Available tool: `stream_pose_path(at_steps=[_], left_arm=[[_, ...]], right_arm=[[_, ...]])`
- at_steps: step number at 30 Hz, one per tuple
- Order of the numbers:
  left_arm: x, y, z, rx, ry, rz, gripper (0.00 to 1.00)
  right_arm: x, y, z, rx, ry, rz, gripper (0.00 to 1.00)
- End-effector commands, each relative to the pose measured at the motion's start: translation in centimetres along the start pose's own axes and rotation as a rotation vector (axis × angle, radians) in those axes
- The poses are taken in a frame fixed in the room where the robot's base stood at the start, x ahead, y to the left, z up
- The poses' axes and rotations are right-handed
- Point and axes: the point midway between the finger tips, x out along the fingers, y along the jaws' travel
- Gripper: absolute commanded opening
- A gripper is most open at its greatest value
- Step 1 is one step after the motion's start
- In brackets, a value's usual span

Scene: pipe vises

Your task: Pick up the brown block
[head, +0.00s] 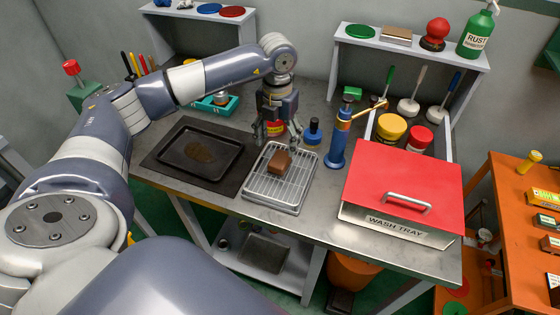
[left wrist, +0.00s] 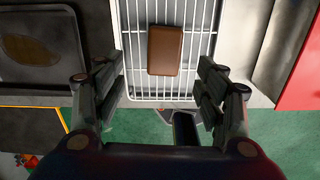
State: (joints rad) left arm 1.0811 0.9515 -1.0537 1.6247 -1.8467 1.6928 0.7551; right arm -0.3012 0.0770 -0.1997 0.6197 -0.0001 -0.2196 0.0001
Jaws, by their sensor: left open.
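The brown block (head: 280,162) is a small box-shaped piece lying on a wire rack (head: 258,187) set in a metal tray on the workbench. In the left wrist view the block (left wrist: 165,50) lies on the rack's bars, ahead of the fingers and between their lines. My left gripper (head: 276,140) is above the rear part of the rack, its fingers pointing down. In the left wrist view its fingers (left wrist: 167,87) are spread wide with nothing between them touching. My right gripper does not show in either view.
A dark tray (head: 172,165) sits left of the rack. A blue tool (head: 338,140) with a brass handle and a dark blue bottle (head: 313,132) stand right of the gripper. The red-lidded wash tray (head: 405,180) is further right.

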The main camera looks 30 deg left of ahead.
Motion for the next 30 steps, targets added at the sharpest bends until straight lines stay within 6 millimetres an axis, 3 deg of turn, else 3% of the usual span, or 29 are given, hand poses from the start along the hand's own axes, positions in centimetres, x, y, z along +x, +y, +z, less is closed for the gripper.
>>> stream_pose_path(at_steps=[3, 11, 15, 19, 28, 30], left_arm=[[1.7, -0.1, -0.1, 0.001, 0.004, -0.002, 0.65], [3.8, -0.3, 0.1, 0.002, 0.004, -0.004, 0.65], [5.9, -0.6, 0.2, 0.003, 0.005, -0.004, 0.65], [7.7, -0.6, 0.3, 0.003, 0.002, -0.004, 0.65], [8.3, -0.6, 0.3, 0.003, 0.000, -0.005, 0.65], [8.3, -0.6, 0.3, 0.003, 0.000, -0.005, 0.49]], right_arm=[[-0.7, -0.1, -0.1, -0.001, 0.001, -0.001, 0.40], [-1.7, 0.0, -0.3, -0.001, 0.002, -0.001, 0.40], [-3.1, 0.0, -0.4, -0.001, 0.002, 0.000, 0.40], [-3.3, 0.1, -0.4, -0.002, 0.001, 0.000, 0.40], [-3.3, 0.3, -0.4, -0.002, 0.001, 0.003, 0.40], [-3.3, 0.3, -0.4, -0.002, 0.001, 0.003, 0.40]])
